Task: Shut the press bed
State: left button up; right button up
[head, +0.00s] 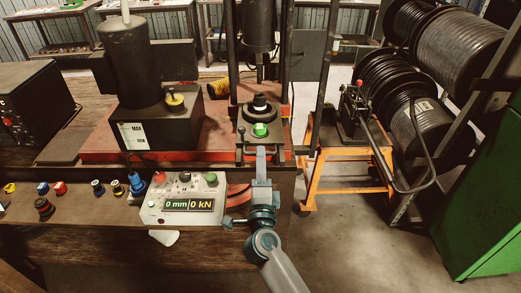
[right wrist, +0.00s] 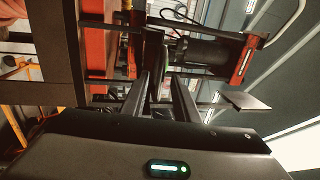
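The press bed (head: 247,129) is a dark sliding plate at the front of the red press base, below the dark vertical ram. It carries a black stepped round piece (head: 259,107) and a green part (head: 260,130). A thin handle bar with short posts runs along its front edge. My right gripper (head: 261,152) reaches up from below to this front edge. In the right wrist view its two dark fingers (right wrist: 166,78) stand apart with a gap between them. Whether they touch the handle is hidden. My left gripper is in neither view.
A control box (head: 182,205) reading 0 mm and 0 kN stands left of my right arm. A dark pump unit (head: 130,75) is behind it. An orange stand (head: 345,150) and hose reels (head: 410,90) are at right. Small coloured fittings lie on the bench's left.

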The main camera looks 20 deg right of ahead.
aim_at(260, 133)
jog(key=shift+x, duration=1.4)
grip_shut()
jog(key=x, duration=0.3)
jog(key=f+p+x, duration=0.1)
jog(key=x, duration=0.5)
jog(key=shift+w+f, duration=0.35)
jog(key=shift+w, duration=0.05)
jog(key=shift+s+r, duration=0.1)
jog(key=shift+s, duration=0.05)
grip_release()
